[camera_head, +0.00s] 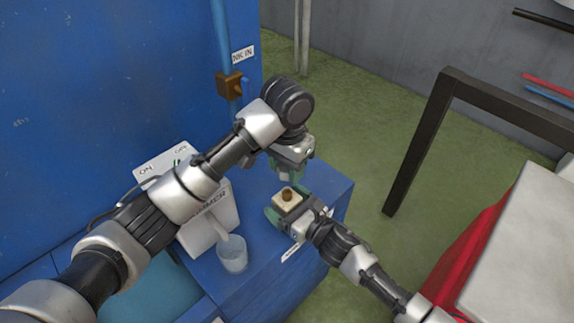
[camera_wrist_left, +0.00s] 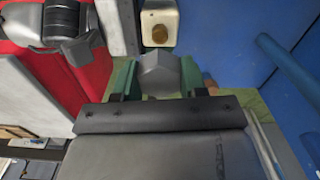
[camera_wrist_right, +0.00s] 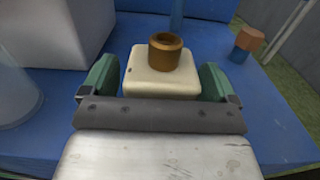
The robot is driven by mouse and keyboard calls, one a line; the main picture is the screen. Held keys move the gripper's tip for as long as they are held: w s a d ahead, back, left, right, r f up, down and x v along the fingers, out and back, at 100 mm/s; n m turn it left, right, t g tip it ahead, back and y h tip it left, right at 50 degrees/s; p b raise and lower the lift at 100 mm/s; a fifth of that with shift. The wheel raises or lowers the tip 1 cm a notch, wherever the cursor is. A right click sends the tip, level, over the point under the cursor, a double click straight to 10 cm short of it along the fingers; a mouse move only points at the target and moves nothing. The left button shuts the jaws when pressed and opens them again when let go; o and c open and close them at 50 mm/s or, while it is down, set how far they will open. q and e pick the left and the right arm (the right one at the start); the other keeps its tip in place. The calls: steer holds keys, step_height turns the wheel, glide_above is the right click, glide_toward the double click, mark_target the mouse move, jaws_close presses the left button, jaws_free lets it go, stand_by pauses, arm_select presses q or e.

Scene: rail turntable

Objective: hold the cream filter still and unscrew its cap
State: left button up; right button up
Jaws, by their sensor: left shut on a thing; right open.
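The cream filter (camera_head: 281,206) is a small cream block with an open brown-gold neck (camera_wrist_right: 165,50) on top. It stands on the blue bench. My right gripper (camera_wrist_right: 157,82) is open, with one green finger on either side of the filter; small gaps seem to show beside it. My left gripper (camera_head: 292,174) is shut on a grey, six-sided cap (camera_wrist_left: 160,74). It holds the cap in the air, off the filter. The filter and its bare neck also show past the cap in the left wrist view (camera_wrist_left: 150,36). The cap is hard to make out in the head view.
A white box (camera_head: 197,237) with an ON/OFF panel and a clear cup (camera_head: 232,256) stand left of the filter. A pipe with a brown valve (camera_head: 229,85) runs up the blue cabinet. A dark frame (camera_head: 416,150) and a red-sided cart (camera_head: 455,245) stand at right.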

steer(key=v, duration=1.2)
arm_select(q)
steer(key=shift+s+d, duration=0.1)
arm_select(e)
steer(key=shift+s+d, duration=0.1)
